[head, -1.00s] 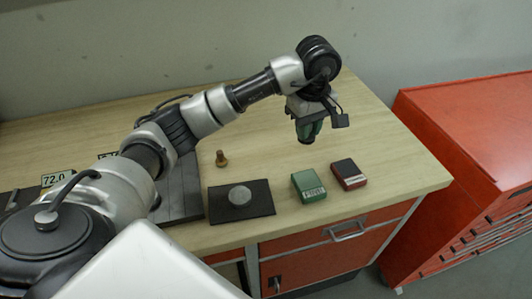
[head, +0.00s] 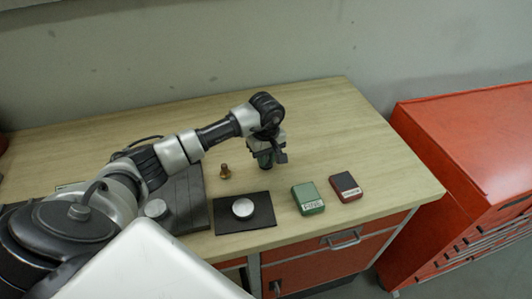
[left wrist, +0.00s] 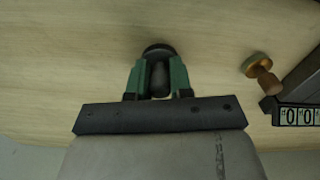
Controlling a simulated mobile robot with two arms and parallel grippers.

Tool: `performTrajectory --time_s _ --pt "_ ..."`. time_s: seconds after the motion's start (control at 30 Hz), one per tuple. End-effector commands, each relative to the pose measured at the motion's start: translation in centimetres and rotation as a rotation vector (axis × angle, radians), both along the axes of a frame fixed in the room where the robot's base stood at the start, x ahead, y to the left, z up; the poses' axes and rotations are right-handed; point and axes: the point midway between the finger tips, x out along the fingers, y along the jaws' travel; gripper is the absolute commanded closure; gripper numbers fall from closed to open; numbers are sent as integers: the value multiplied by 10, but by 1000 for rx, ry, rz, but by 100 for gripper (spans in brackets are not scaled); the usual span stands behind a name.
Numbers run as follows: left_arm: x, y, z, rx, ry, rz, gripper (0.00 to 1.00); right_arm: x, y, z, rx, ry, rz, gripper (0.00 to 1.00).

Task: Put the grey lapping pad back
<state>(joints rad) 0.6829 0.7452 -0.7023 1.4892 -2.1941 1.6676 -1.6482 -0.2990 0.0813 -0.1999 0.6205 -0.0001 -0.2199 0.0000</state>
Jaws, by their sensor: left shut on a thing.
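My left gripper (head: 264,160) is above the bench, behind the green block and to the right of the brass piece. In the left wrist view its green fingers (left wrist: 158,80) are shut on a dark grey, knob-like piece with a round dark end (left wrist: 158,50), which looks like the grey lapping pad (left wrist: 159,78). In the head view the held piece is mostly hidden by the gripper. My right gripper is not in view.
A silver disc (head: 243,208) lies on a black mat (head: 262,220). A brass piece (head: 225,172) stands behind it; a green block (head: 308,199) and dark red block (head: 345,187) lie right. Another disc (head: 155,208) is on a dark plate (head: 186,195). The bench (head: 330,120) is clear behind.

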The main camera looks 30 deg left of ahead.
Motion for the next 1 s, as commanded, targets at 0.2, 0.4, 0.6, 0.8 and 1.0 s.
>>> performTrajectory --time_s 0.2,0.4,0.6,0.8,1.0 --pt "1 0 -2 -1 -3 0 100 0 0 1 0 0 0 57" --pt "0 0 -4 0 -2 0 73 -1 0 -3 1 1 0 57" --pt "0 0 -4 0 -2 0 54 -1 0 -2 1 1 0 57" --pt "0 0 -3 0 -2 0 54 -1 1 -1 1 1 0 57" --pt "2 1 13 1 -8 -1 54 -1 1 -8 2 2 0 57"
